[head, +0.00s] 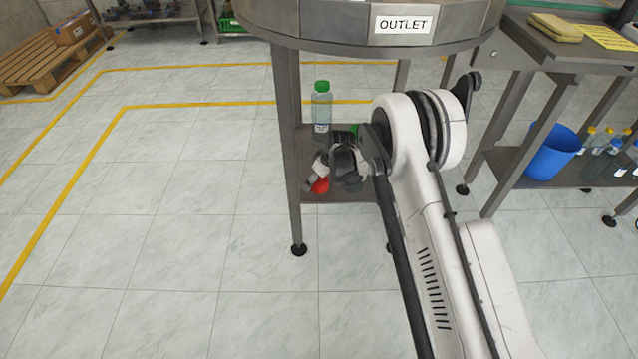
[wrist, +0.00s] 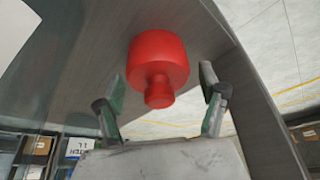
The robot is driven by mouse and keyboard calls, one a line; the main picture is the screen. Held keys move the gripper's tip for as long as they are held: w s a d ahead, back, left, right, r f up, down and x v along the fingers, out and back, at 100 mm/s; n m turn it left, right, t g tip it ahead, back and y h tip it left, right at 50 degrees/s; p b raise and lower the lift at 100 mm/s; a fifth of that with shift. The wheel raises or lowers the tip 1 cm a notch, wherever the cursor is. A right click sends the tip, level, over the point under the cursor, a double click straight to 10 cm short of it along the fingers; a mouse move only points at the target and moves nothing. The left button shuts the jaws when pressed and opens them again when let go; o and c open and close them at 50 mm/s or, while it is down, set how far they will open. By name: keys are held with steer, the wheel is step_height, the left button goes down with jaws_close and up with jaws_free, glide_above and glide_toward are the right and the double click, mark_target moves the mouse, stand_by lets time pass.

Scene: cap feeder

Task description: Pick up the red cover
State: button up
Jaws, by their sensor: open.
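The red cover (wrist: 158,62) is a wide red disc with a narrower knob, on a grey metal shelf surface in the wrist view. In the head view only a small red part (head: 320,186) shows beside my gripper, low on the shelf. My gripper (wrist: 160,98) is open, with its two green-lined fingers on either side of the knob. In the head view my gripper (head: 322,174) is at the shelf's front left and partly hidden by my arm.
The shelf (head: 335,196) lies under a round table marked OUTLET (head: 404,25). A green-capped bottle (head: 321,107) stands behind my gripper. A table leg (head: 289,150) rises at the left. A blue bin (head: 553,152) is at the right. The floor at left is clear.

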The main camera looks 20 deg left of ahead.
steer(key=shift+c, duration=0.5)
steer(key=c, duration=1.1)
steer(key=shift+o, duration=0.2)
steer(key=shift+r, duration=0.1)
